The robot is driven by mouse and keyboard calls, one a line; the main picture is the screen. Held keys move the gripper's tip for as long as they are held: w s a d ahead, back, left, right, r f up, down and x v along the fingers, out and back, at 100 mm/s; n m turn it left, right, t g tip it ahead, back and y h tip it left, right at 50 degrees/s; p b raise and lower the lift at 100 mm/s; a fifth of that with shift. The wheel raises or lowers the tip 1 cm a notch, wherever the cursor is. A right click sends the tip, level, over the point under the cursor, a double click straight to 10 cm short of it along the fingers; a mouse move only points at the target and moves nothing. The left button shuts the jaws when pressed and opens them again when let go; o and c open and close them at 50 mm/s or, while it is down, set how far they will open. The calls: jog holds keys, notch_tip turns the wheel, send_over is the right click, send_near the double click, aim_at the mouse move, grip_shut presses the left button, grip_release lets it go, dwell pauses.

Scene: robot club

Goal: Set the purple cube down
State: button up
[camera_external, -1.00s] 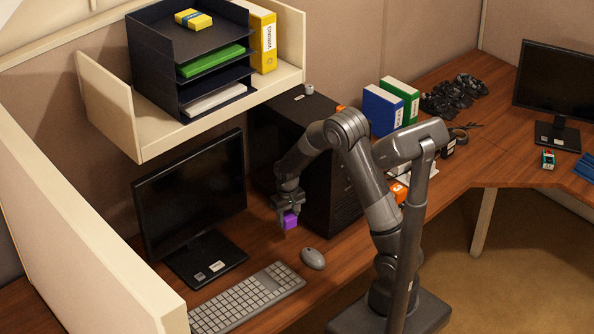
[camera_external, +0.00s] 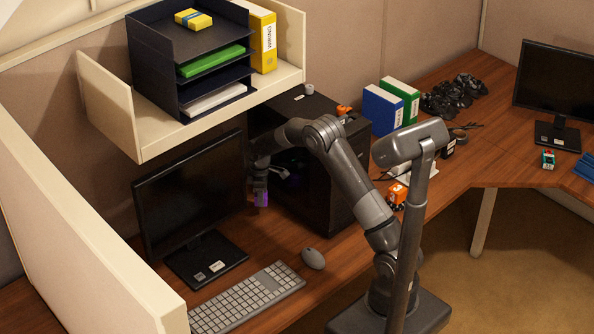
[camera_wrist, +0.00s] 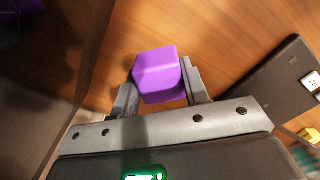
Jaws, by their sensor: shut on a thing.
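The purple cube (camera_wrist: 158,72) is between the fingers of my gripper (camera_wrist: 160,92), which is shut on it in the wrist view. In the external view the cube (camera_external: 261,197) shows small and dim at the end of my gripper (camera_external: 259,190), between the monitor's right edge and the black computer tower. Brown wood desk (camera_wrist: 215,50) lies behind the cube in the wrist view. I cannot tell how far the cube is above the desk.
The monitor (camera_external: 190,195) stands left of my gripper and the computer tower (camera_external: 310,180) right of it. A keyboard (camera_external: 247,297) and mouse (camera_external: 313,259) lie in front. A shelf (camera_external: 150,140) with trays is above. Bare desk (camera_external: 285,245) shows between tower and keyboard.

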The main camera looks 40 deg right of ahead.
aim_at(262, 216)
jog(key=shift+f, duration=3.15)
jog(key=shift+f, duration=0.1)
jog(key=o, duration=1)
